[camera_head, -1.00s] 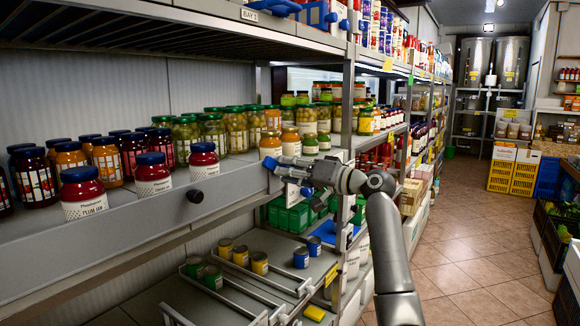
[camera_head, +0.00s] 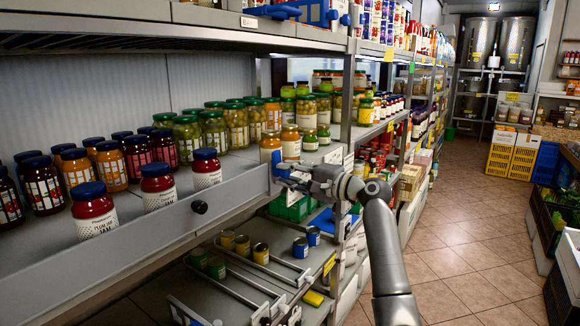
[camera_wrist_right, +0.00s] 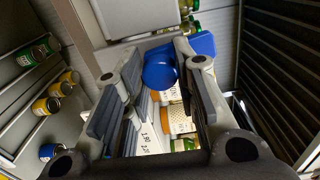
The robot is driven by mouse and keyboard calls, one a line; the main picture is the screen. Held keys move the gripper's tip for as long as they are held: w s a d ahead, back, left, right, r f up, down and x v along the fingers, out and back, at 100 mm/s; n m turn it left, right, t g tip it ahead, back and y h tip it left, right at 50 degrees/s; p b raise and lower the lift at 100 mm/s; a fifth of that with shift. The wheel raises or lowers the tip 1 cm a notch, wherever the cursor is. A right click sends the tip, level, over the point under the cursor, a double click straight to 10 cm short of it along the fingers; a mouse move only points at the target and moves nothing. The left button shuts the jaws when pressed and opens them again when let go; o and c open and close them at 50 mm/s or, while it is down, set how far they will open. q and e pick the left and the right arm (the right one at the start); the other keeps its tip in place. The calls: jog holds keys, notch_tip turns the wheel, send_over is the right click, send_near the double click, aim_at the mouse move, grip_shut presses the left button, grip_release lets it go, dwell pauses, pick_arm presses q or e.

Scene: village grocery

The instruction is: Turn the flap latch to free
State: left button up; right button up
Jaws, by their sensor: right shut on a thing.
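A long grey flap (camera_head: 130,232) runs along the front edge of the jar shelf, with a black round knob (camera_head: 199,207) on its face. My right gripper (camera_head: 283,176) is at the flap's right end, beside the shelf upright. In the right wrist view a round blue piece, apparently the flap latch (camera_wrist_right: 160,72), sits between my two fingertips, and my right gripper is shut on it. In the head view my fingers hide the latch, so its turn position cannot be told there. My left gripper is not in view.
Jars with blue lids (camera_head: 158,187) stand close behind the flap, and jars with green lids (camera_head: 215,130) stand farther along. Below are wire racks with cans (camera_head: 261,252) and a yellow item (camera_head: 313,298). The tiled aisle (camera_head: 470,235) to the right is clear.

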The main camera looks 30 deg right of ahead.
jog(key=shift+m+p, duration=0.55)
jog(key=shift+m, duration=0.15)
jog(key=o, duration=1.1)
jog(key=shift+c, duration=0.2)
jog(key=v, duration=1.2)
jog(key=shift+d+f, duration=0.1)
